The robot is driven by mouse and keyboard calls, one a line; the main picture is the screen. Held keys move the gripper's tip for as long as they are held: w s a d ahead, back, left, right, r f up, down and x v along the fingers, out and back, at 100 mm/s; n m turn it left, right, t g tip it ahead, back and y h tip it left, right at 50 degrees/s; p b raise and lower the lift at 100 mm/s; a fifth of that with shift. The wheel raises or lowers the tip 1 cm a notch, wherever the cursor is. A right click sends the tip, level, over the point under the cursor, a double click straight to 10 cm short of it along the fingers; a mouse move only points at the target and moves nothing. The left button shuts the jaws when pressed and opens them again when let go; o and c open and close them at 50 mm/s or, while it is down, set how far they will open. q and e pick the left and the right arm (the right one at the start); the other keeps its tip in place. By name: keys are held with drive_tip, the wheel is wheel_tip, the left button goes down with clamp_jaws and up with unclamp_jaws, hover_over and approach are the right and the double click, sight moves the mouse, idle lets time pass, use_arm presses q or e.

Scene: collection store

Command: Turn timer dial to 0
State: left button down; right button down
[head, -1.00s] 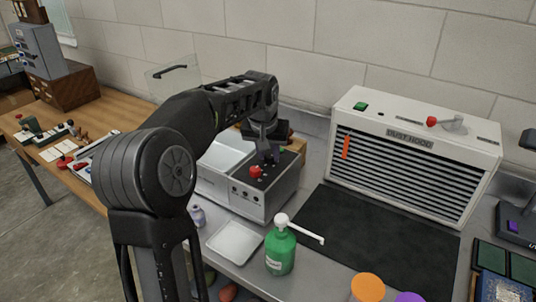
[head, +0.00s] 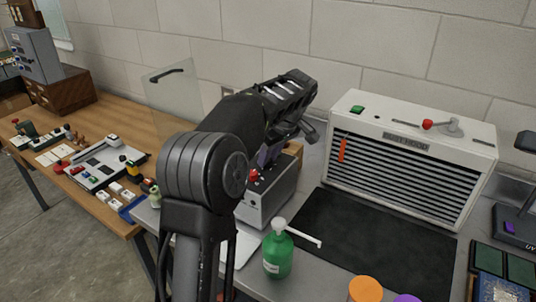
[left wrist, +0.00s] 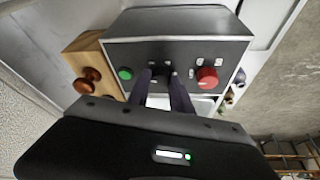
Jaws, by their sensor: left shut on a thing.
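The timer box (head: 262,208) is a grey unit with a dark sloping top, standing on the metal bench behind the green bottle. In the left wrist view its dark panel (left wrist: 178,54) carries a green button (left wrist: 125,73), a small black dial (left wrist: 162,72) in the middle and a red knob (left wrist: 207,78) to the right. My left gripper (left wrist: 161,79) has its two dark fingers on either side of the black dial and is shut on it. In the head view the left gripper (head: 268,156) is over the box's top, partly hidden by my arm. My right gripper is not in view.
A green bottle (head: 278,255) with a white spout stands in front. A dark mat (head: 365,240) and a dust hood (head: 415,150) are to the right. A wooden block with a brown knob (left wrist: 90,82) is close beside the box. A clear panel (head: 172,95) stands behind my arm.

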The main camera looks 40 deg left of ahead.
use_arm(q)
drive_tip(key=shift+w+n+g+p, duration=0.15)
drive_tip(key=shift+n+g+p, duration=0.5)
drive_tip(key=shift+n, duration=0.95)
drive_tip(key=c, duration=1.1)
unclamp_jaws()
drive_tip(key=shift+c, duration=0.2)
